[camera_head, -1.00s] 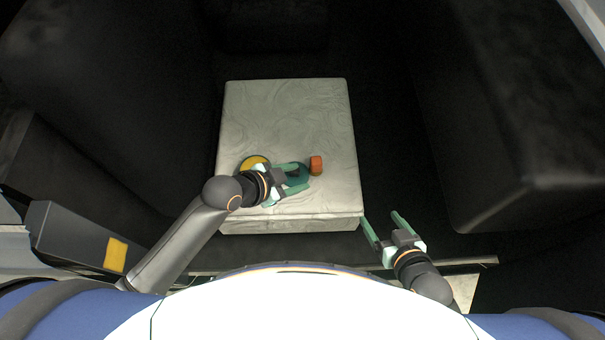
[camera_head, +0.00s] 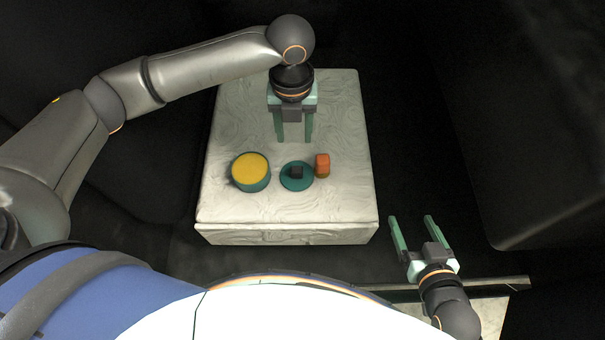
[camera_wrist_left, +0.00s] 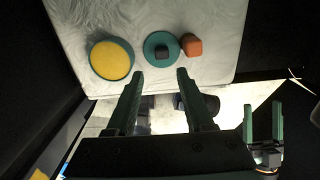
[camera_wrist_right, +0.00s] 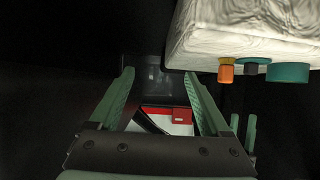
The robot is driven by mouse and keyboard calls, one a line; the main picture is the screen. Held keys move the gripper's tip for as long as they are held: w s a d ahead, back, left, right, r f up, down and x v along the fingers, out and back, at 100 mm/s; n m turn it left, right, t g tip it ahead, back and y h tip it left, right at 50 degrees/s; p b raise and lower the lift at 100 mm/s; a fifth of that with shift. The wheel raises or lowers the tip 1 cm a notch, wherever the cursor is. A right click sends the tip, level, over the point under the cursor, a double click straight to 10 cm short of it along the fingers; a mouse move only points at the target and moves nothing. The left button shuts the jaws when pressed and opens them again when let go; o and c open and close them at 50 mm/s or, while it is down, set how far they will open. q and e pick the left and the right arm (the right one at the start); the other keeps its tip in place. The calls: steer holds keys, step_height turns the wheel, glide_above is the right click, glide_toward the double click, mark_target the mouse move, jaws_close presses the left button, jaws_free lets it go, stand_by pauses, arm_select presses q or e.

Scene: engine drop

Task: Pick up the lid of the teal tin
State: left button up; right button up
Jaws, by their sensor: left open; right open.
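The teal tin (camera_head: 250,182), with a yellow top face or inside, stands on the left part of the pale block. Its lid, a flat teal disc (camera_head: 287,185) with a dark knob (camera_head: 296,172), lies on the block to the right of the tin. Both also show in the left wrist view, the tin (camera_wrist_left: 111,60) and the lid (camera_wrist_left: 150,48). My left gripper (camera_head: 294,140) is open and empty, over the block beyond the lid, fingers towards it. My right gripper (camera_head: 414,220) is open and empty, off the block's right front corner.
An orange block (camera_head: 322,162) stands right beside the lid, close to its edge. The pale marbled block (camera_head: 345,120) has free room at its back and right. Dark padded shapes (camera_head: 540,160) flank it.

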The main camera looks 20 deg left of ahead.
arm_select(q)
steer(key=b, duration=0.2)
glide_toward(296, 164)
steer(key=shift+s+d+f, duration=0.15)
steer(key=shift+s, duration=0.4)
steer(key=shift+s+d+f, duration=0.1)
steer(key=shift+s+d, duration=0.05)
steer(key=shift+s, duration=0.4)
steer(key=shift+f, duration=0.35)
step_height(296, 164, down, 5)
steer(key=shift+d+r+b, duration=0.1)
steer(key=shift+b, duration=1.05)
arm_select(e)
step_height(296, 164, up, 24)
steer(key=w+a+n+t+y, duration=0.1)
steer(key=n+t+y, duration=0.4)
steer(key=t, duration=0.4)
steer(key=shift+w+r+t+y, duration=0.3)
steer(key=shift+t+y, duration=0.1)
steer(key=shift+y, duration=0.2)
steer(key=shift+a, duration=0.1)
arm_select(q)
jaws_close()
arm_select(e)
steer(key=shift+f, duration=0.1)
